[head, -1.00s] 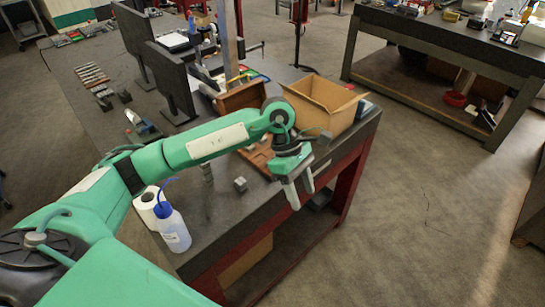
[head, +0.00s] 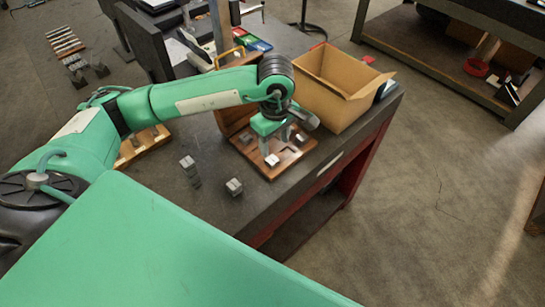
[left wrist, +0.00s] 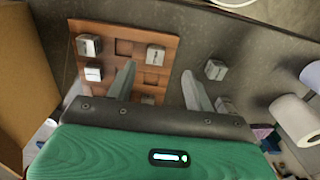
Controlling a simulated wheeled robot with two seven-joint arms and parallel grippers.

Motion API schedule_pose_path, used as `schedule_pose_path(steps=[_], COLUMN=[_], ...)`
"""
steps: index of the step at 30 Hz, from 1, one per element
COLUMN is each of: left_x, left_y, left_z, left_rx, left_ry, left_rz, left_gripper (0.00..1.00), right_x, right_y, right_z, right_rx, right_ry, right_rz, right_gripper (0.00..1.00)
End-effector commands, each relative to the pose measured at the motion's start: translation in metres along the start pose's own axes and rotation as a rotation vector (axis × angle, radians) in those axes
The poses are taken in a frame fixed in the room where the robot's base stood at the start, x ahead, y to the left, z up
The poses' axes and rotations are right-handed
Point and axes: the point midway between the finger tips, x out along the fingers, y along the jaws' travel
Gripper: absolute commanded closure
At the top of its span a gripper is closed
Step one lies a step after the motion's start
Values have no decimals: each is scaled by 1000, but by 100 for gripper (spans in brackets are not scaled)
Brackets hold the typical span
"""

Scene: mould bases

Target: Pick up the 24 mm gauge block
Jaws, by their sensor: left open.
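My left gripper (head: 275,147) is open and empty above a wooden board with square pockets (head: 262,173); the board also shows in the left wrist view (left wrist: 124,48). Several small grey metal blocks sit on it, including one at the front (head: 272,160) and one at the right (head: 300,137). In the left wrist view, one labelled block (left wrist: 155,55) lies close to the left fingertip. Two loose grey blocks stand on the dark table, a taller one (head: 188,166) and a cube (head: 234,187). The labels are too small to read, so I cannot tell which is 24 mm. My right gripper is out of view.
An open cardboard box (head: 335,95) stands right behind the board near the table edge. A wooden bin (head: 232,118) is behind the board. Another wooden piece (head: 140,147) lies left, partly behind my arm. A white roll (left wrist: 295,120) shows in the wrist view. The front table top is mostly clear.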

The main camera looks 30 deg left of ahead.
Motion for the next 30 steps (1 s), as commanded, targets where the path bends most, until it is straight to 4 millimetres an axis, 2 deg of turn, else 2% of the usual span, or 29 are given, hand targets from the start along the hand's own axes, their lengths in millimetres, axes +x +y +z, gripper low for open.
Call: schedule_pose_path(steps=[2, 4, 10, 14, 17, 24, 30], left_x=[12, 22, 35, 43, 55, 83, 86], left_y=[-1, 0, 0, 0, 1, 1, 2], left_z=[0, 0, 0, 2, 3, 3, 3], left_rx=[-1, -1, 0, -1, -1, -1, 0], left_ry=[-2, -1, -1, -2, -2, -1, -1], left_rz=[-4, -3, 0, -3, -4, -1, 2], left_gripper=[47, 47, 47, 47, 47, 47, 47], right_x=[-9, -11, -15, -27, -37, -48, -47], right_y=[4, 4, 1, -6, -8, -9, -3], right_z=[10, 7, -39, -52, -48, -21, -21], right_rx=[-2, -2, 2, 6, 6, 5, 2], right_ry=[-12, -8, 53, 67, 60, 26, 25], right_rz=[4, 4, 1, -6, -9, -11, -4], right_gripper=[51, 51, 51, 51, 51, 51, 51])
